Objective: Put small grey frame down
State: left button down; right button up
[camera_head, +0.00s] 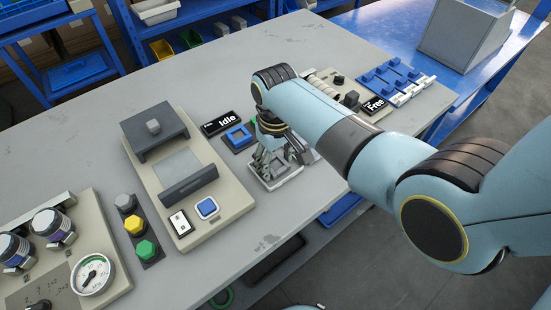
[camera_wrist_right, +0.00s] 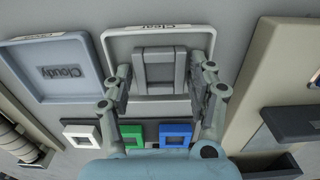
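My right gripper (camera_head: 272,160) points down over a white tray (camera_head: 287,181) in the middle of the bench. In the right wrist view the white tray (camera_wrist_right: 206,40) bears a label reading "Clear". There a small grey frame (camera_wrist_right: 158,70) sits between the two fingers of my right gripper (camera_wrist_right: 160,72), with a finger against each side. The frame is over the tray's floor; I cannot tell whether it touches it. In the head view the fingers mostly hide the frame. My left gripper is not in view.
A grey-blue tray labelled "Cloudy" (camera_wrist_right: 62,92) lies beside the white one. White (camera_wrist_right: 82,135), green (camera_wrist_right: 132,134) and blue (camera_wrist_right: 175,133) square frames line up nearby. A beige machine (camera_head: 180,165) stands left of the gripper, with an "Idle" sign (camera_head: 220,123) behind.

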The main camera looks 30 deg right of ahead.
aim_at(276, 165)
jog(key=shift+r, duration=0.15)
jog(key=shift+r, duration=0.35)
notch_tip(276, 165, up, 11)
jog(key=p, duration=0.1)
jog(key=shift+r, duration=0.2)
